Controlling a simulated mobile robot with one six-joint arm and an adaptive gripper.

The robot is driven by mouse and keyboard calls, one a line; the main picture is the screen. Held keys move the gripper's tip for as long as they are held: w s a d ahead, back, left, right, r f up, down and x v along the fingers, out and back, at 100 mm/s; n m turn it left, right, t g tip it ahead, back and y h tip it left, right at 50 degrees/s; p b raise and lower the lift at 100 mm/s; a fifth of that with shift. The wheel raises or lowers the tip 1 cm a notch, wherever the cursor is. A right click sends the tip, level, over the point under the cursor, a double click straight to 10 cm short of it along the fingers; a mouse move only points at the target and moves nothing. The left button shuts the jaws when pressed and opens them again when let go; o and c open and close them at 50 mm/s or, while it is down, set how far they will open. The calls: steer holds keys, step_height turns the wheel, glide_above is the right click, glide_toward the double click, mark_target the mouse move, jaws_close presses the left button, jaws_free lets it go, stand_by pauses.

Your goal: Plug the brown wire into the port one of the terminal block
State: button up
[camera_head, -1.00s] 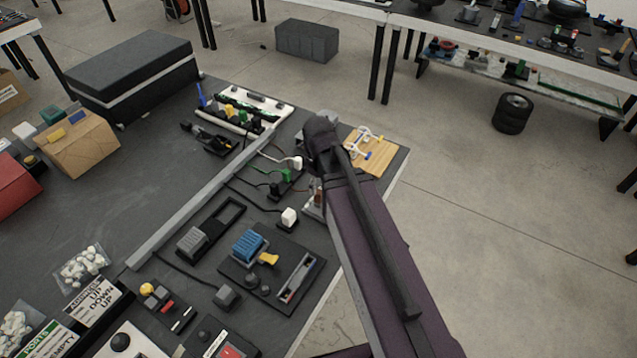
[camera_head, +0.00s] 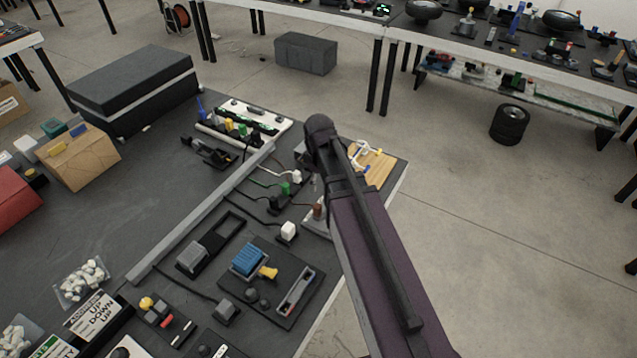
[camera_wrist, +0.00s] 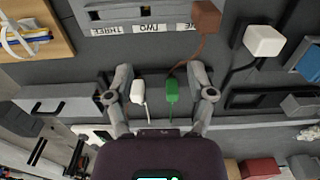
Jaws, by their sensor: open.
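The brown plug (camera_wrist: 205,18) with its brown wire is at the top of the wrist view, beside the label strip of the terminal block (camera_wrist: 140,10); I cannot tell if it is seated in a port. The labels THREE and TWO are legible, and the label nearest the plug is partly covered. In the head view the brown plug (camera_head: 317,211) stands just left of my arm. My gripper (camera_wrist: 158,72) is open and empty of the brown plug, which is beyond its right finger. A white plug (camera_wrist: 138,92) and a green plug (camera_wrist: 172,90) show between the fingers.
A larger white plug (camera_wrist: 263,40) lies right of the brown plug. A wooden board with a wire rack (camera_wrist: 30,35) is at the upper left. A grey rail (camera_head: 200,212) runs along the wires.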

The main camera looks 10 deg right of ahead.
step_height(320, 180, down, 3)
steer(key=b, duration=0.2)
steer(key=shift+f+b, duration=0.15)
steer(key=shift+b, duration=0.2)
steer(key=w, duration=1)
steer(key=w+f+b, duration=0.1)
steer(key=w, duration=0.4)
steer(key=shift+w, duration=0.4)
steer(key=shift+w+f+b, duration=0.2)
steer(key=shift+f+b, duration=0.25)
steer(key=shift+f, duration=0.05)
steer(key=shift+s+f+b, duration=0.1)
steer(key=shift+f+b, duration=1.1)
steer(key=s+r+m+p, duration=0.4)
steer(key=s, duration=0.9)
steer(key=s+r+m+p, duration=0.4)
steer(key=s+m, duration=0.1)
steer(key=s, duration=0.8)
steer(key=shift+d, duration=0.1)
